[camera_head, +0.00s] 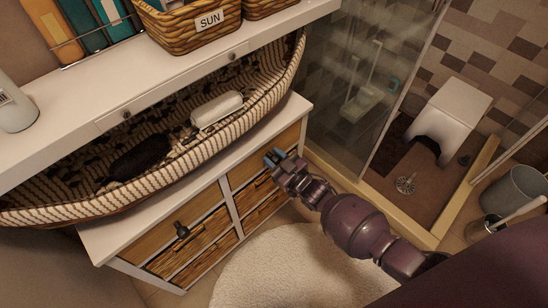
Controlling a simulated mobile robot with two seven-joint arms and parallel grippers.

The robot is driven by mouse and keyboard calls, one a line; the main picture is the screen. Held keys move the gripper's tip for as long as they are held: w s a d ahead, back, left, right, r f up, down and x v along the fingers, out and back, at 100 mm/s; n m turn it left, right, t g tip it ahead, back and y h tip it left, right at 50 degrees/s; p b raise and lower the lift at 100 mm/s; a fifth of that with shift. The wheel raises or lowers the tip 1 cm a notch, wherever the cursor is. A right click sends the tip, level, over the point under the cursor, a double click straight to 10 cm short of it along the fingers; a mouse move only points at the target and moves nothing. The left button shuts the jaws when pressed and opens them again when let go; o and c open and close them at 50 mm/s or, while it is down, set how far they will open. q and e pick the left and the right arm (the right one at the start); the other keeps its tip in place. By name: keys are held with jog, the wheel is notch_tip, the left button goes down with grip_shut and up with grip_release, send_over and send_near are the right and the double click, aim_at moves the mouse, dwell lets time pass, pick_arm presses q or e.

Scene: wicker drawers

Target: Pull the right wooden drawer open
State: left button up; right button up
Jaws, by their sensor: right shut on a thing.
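The right wooden drawer (290,137) is the upper right front of the white cabinet (103,240), below its white top. Its front looks about flush with the cabinet. My right gripper (273,157) is at the middle of this front, shut on its handle. The fingers hide the handle. The left wooden drawer (205,207) is beside it, with a dark knob (182,230) in plain view, and it looks shut. My left gripper is not in view.
Wicker drawers (190,252) fill the cabinet's lower part. A long woven basket (265,95) rests on its top. A white shelf (60,125) hangs above. A round cream rug (275,265) lies in front. A glass shower screen (345,75) stands to the right.

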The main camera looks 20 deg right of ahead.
grip_shut()
jog(key=shift+s+d, duration=0.25)
jog(key=shift+s, duration=0.4)
jog(key=p+v, duration=0.1)
jog(key=v, duration=0.3)
jog(key=shift+s+d+r+p, duration=0.15)
jog(key=shift+s+r+p, duration=0.05)
jog(key=shift+s+p, duration=0.2)
pick_arm(q)
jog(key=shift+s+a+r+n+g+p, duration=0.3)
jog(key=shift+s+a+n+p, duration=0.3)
jog(key=shift+p, duration=0.5)
pick_arm(e)
jog(key=v, duration=1.3)
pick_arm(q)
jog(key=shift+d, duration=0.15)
pick_arm(e)
jog(key=shift+f, duration=0.2)
jog(key=o, duration=1)
grip_release()
jog(key=shift+c, duration=0.2)
